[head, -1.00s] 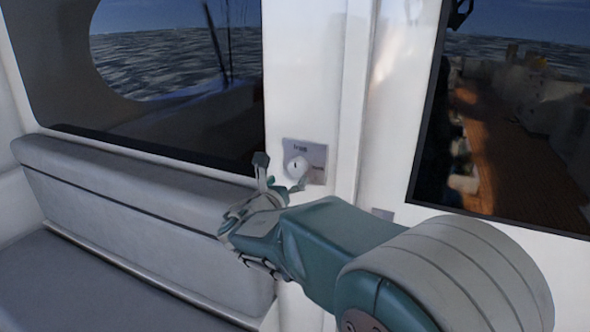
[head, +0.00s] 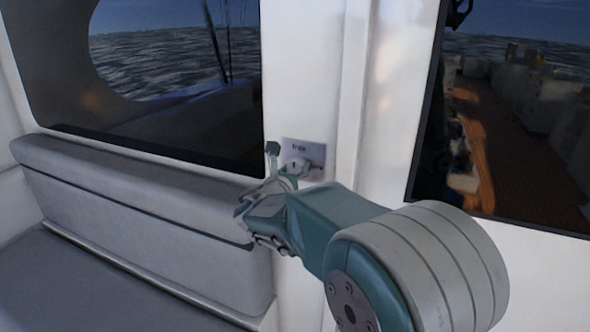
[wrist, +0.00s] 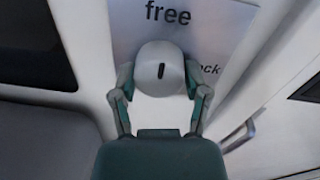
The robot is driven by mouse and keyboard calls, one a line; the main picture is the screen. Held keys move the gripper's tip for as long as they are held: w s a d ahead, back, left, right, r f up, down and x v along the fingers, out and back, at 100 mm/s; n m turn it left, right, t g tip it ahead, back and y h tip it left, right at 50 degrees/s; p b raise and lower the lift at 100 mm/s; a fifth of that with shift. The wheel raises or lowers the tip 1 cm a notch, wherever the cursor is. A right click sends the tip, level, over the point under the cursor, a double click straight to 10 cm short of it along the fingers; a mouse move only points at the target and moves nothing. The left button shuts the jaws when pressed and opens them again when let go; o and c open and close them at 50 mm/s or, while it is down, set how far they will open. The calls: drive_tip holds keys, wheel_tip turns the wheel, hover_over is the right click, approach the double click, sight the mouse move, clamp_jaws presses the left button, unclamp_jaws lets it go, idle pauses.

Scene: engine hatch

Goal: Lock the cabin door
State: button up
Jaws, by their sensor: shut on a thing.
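The lock knob (wrist: 160,68) is a round white knob with a dark slot, seen in the wrist view. The slot stands nearly upright and points at the word "free" on the metal lock plate (wrist: 215,28); part of a second word, "ock", shows at the right. The plate also shows on the white door-side panel in the head view (head: 317,155). My gripper (wrist: 159,84) has one finger on each side of the knob and is shut on it. In the head view my gripper (head: 284,166) is at the plate and partly covers the knob.
A grey padded bench (head: 140,200) runs along the left under a dark window (head: 180,130). A white vertical frame edge (head: 347,90) stands right of the plate, then a dark-framed window (head: 515,130). A handle (wrist: 238,137) shows in the wrist view.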

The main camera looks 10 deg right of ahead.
drive_tip(key=shift+a+m, duration=0.1)
drive_tip(key=shift+m, duration=0.2)
drive_tip(key=m, duration=0.3)
drive_tip(key=shift+w+m, duration=0.1)
drive_tip(key=shift+m, duration=0.2)
drive_tip(key=m, duration=0.4)
drive_tip(key=shift+m, duration=0.3)
drive_tip(key=m, duration=0.4)
drive_tip(key=shift+m+h, duration=0.3)
drive_tip(key=shift+m, duration=2.5)
drive_tip(key=shift+f, duration=0.1)
drive_tip(key=o, duration=1.2)
drive_tip(key=shift+w, duration=0.1)
drive_tip(key=shift+c, duration=0.2)
